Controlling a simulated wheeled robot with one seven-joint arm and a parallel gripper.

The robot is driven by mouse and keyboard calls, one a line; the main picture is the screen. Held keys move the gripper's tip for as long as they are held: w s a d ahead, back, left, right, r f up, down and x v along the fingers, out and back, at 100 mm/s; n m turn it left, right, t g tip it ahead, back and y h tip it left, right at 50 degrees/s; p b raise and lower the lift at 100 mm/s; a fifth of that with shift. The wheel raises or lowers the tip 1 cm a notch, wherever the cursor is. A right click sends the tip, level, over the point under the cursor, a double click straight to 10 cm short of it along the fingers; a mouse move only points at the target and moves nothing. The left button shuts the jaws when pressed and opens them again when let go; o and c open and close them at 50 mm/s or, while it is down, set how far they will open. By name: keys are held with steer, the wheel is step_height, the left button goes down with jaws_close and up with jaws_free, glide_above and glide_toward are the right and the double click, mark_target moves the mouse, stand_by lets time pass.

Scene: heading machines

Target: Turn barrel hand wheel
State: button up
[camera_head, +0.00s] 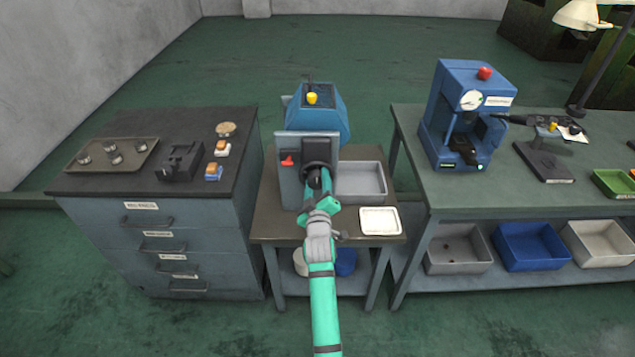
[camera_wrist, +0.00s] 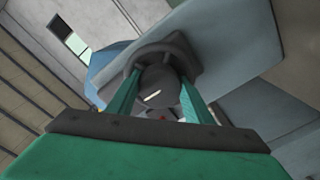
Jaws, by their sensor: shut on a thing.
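The barrel hand wheel (camera_wrist: 160,88) is a dark round knob on the front of the blue and grey machine (camera_head: 318,120). In the head view the wheel is mostly hidden behind my gripper (camera_head: 318,185). In the wrist view my gripper (camera_wrist: 158,100) has one green finger on each side of the wheel and is shut on it. A short light mark shows on the wheel's face. A dark collar (camera_wrist: 180,50) surrounds the wheel on the grey front plate.
A red lever (camera_head: 288,161) is on the plate left of the wheel. A grey tray (camera_head: 361,195) and a white tray (camera_head: 380,221) are to the right. A drawer cabinet (camera_head: 160,240) stands left, and a bench (camera_head: 520,200) with a blue press (camera_head: 462,115) stands right.

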stand_by(0.4)
steer(key=o, duration=1)
steer(key=shift+o, duration=0.2)
steer(key=s, duration=1.1)
steer(key=shift+d, duration=0.15)
steer(key=shift+w, duration=0.15)
